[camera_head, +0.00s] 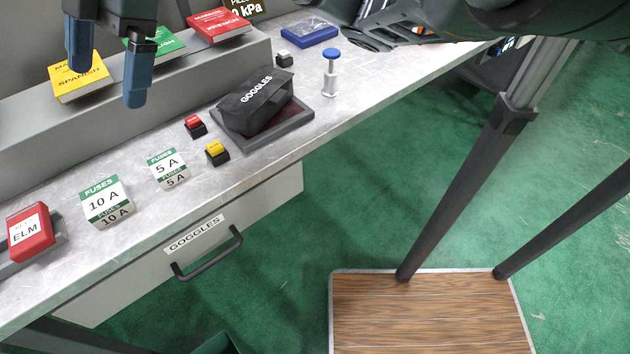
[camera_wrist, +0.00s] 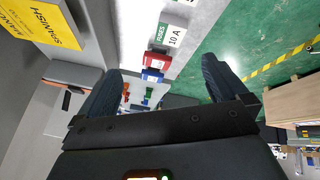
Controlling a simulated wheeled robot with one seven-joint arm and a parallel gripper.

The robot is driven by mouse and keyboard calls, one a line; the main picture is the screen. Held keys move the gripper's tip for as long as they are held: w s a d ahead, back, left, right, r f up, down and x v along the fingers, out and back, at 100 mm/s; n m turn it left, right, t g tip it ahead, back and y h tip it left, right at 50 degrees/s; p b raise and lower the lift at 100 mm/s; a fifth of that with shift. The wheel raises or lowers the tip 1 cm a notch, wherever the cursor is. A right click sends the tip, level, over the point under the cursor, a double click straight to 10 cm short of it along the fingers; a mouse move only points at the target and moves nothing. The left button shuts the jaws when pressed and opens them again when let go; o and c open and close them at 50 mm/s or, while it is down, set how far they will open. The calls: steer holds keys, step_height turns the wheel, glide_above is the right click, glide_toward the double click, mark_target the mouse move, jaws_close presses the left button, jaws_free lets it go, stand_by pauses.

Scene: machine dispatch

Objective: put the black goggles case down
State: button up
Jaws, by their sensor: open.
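The black goggles case (camera_head: 255,101), with white GOGGLES lettering, lies on a dark shallow tray (camera_head: 292,122) on the grey bench. Its base is over the tray and it looks slightly turned relative to it. My gripper (camera_head: 107,86) is at the upper left, over the bench near the manuals, well to the left of the case. Its blue fingers are apart with nothing between them. In the wrist view my gripper (camera_wrist: 160,68) is also open and empty, and I cannot make out the goggles case there.
A GOGGLES drawer (camera_head: 205,250) below is shut.

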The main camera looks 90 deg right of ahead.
steer(key=w+a+r+m+t+y, duration=0.2)
steer(key=w+a+m+t, duration=0.4)
steer(key=a, duration=0.3)
steer(key=w+a+r+m+t+y, duration=0.1)
steer(key=w+a+m+t, duration=0.35)
steer(key=a+t, duration=0.4)
steer(key=s+a+f+m+g+h, duration=0.25)
steer(key=s+f+m+h, duration=0.5)
steer(key=s+f, duration=0.85)
steer(key=s+d+f+n+g, duration=0.1)
steer(key=s+n, duration=0.1)
steer(key=s, duration=0.8)
steer(key=s+d+f+n+y, duration=0.1)
steer(key=s+d+f+n, duration=0.1)
steer(key=s, duration=0.9)
steer(key=shift+n+g, duration=0.4)
steer(key=shift+n, duration=0.2)
steer(key=shift+c, duration=0.4)
